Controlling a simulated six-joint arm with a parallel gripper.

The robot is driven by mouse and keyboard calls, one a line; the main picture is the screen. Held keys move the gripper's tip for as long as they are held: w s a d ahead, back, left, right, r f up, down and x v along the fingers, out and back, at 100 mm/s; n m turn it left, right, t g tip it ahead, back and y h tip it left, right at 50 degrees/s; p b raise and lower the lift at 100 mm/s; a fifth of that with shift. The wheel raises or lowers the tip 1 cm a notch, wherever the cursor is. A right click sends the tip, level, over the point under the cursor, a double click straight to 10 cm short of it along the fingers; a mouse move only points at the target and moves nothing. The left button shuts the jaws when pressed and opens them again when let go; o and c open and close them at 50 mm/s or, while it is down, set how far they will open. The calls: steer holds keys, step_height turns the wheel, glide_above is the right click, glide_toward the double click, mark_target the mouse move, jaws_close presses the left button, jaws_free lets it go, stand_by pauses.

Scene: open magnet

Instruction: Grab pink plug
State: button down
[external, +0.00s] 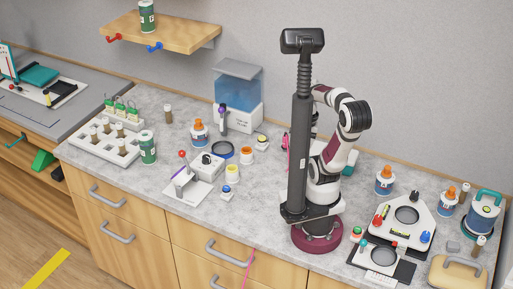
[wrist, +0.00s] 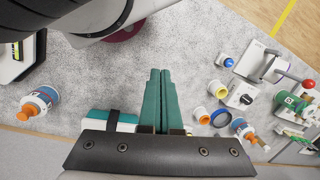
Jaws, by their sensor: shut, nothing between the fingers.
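No pink plug shows clearly. In the external view a small pink item (external: 285,146) sits at the left edge of the dark column, mostly hidden behind it; I cannot tell if it is the plug. A thin pink strand (external: 248,267) hangs over the counter's front edge. In the wrist view my gripper (wrist: 160,72) has its green fingers shut together, with nothing between them, above the grey counter. In the external view the column and my arm hide the gripper.
A teal and white box (wrist: 108,122) with a black strap lies beside my fingers. An orange-capped bottle (wrist: 38,103) stands to the left. Yellow and orange cups (wrist: 200,115) and a white device (wrist: 241,96) stand to the right. Counter between is clear.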

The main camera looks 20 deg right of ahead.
steer(key=c, duration=0.6)
jaws_free()
